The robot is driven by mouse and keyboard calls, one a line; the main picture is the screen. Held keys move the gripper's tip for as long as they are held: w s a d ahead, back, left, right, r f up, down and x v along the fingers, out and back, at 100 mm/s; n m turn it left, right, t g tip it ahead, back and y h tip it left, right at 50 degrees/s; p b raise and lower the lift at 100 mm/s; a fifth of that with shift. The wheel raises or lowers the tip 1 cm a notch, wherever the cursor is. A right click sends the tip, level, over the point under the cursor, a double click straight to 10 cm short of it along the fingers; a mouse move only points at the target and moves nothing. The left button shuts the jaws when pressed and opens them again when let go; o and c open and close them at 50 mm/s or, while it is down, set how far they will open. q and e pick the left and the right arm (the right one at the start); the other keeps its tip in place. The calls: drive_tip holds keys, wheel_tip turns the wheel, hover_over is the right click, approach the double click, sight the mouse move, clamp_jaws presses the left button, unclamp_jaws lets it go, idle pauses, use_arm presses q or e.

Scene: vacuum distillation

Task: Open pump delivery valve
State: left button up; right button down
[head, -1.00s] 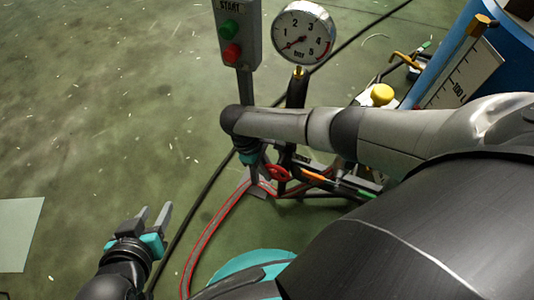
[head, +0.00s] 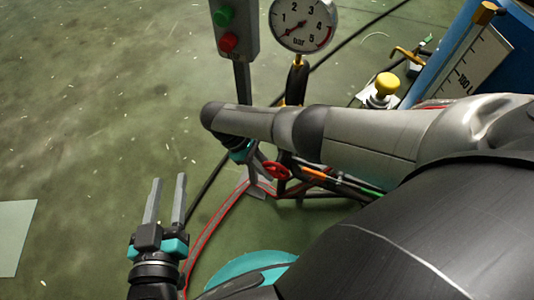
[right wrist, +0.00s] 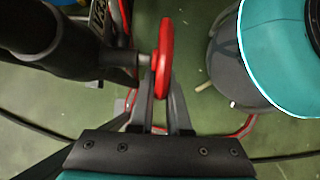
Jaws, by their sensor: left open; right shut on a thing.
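A red handwheel (head: 277,171), which looks like the valve's, sits low on the pipework below the pressure gauge (head: 303,24). In the right wrist view the handwheel (right wrist: 163,55) is seen edge-on, on a short stem at the dark pipe's end. My right gripper (right wrist: 161,88) is shut on its near rim, one finger on each side. In the head view my right arm hides most of that gripper. My left gripper (head: 165,203) is open and empty over the floor at lower left, fingers pointing up in the picture.
A control post with green and red buttons (head: 228,42) stands behind my right arm. A yellow knob (head: 387,83) and a blue vessel (head: 450,45) with a scale are at right. Red and black hoses cross the floor; the left floor is mostly clear.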

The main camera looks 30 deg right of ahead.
idle(0.4)
drive_tip(key=c, duration=0.9)
unclamp_jaws()
drive_tip(key=shift+w+a+r+p, duration=0.25)
drive_tip(key=shift+r+p, duration=0.05)
drive_tip(key=shift+r, duration=0.25)
use_arm(q)
drive_tip(key=a+g+y, duration=0.1)
drive_tip(key=a+f+g+p, duration=0.1)
drive_tip(key=a+g, duration=0.1)
drive_tip(key=a+f+g+y+p, duration=0.1)
drive_tip(key=g, duration=0.1)
drive_tip(key=shift+s+a+f+y, duration=0.2)
drive_tip(key=shift+s+a+y, duration=0.1)
drive_tip(key=shift+s+a, duration=0.05)
use_arm(e)
drive_tip(key=v, duration=1.4)
drive_tip(key=shift+a+f, duration=0.1)
drive_tip(key=shift+f, duration=0.05)
